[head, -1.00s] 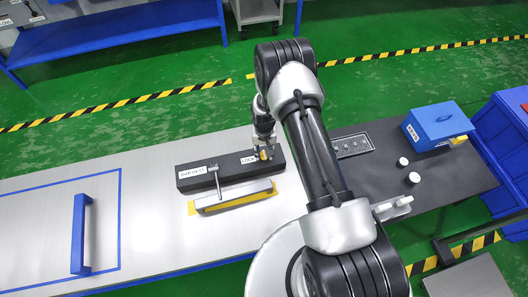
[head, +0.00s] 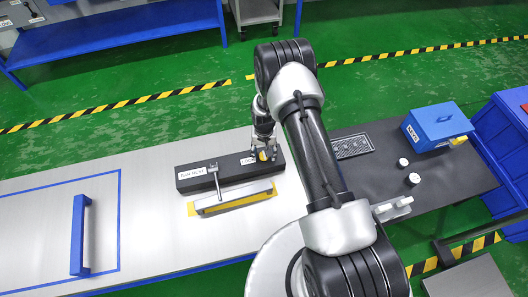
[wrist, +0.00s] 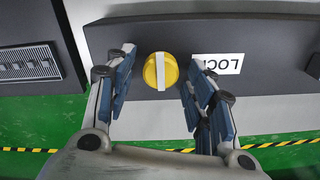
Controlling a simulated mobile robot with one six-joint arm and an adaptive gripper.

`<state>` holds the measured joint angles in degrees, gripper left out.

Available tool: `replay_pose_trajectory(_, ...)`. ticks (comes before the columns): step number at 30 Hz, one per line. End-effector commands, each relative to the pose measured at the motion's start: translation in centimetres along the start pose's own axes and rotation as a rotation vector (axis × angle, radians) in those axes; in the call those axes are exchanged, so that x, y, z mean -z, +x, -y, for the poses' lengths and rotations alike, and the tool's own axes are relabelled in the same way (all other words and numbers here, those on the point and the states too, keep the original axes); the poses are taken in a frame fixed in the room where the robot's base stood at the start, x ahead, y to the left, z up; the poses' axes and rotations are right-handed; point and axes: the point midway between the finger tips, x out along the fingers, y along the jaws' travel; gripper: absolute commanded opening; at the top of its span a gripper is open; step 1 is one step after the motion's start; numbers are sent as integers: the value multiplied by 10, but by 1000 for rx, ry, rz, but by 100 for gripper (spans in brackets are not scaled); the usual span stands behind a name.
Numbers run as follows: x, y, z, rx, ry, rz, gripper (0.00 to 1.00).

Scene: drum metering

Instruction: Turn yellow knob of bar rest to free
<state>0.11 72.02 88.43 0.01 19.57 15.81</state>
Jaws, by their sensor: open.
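The bar rest (head: 205,178) is a long dark block on the metal table, with a "BAR REST" label at its left end. Its round yellow knob (wrist: 160,71) has a white stripe, which runs up and down in the wrist view. A "LOCK" label (wrist: 217,64) sits just right of the knob there. My gripper (wrist: 158,90) is open, with one finger on each side of the knob and visible gaps between. In the head view my gripper (head: 263,151) is over the right end of the bar rest, partly hiding the knob and the label.
A grey bar on a yellow strip (head: 235,198) lies in front of the bar rest, with a metal clamp rod (head: 215,180) reaching over it. A switch panel (head: 352,146), white round pieces and a blue box (head: 437,124) stand to the right. A blue handle (head: 80,235) is at left.

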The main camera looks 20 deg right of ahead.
Motion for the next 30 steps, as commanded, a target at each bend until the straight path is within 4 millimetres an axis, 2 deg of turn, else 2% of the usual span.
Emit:
replay_pose_trajectory(8,0,-1,0,0,-1,0,51)
replay_pose_trajectory(11,1,-7,0,0,-1,-2,51)
replay_pose_trajectory(14,1,-21,0,1,-1,-3,51)
replay_pose_trajectory(24,1,-92,0,1,-1,-3,51)
replay_pose_trajectory(30,0,-115,0,0,-1,-1,51)
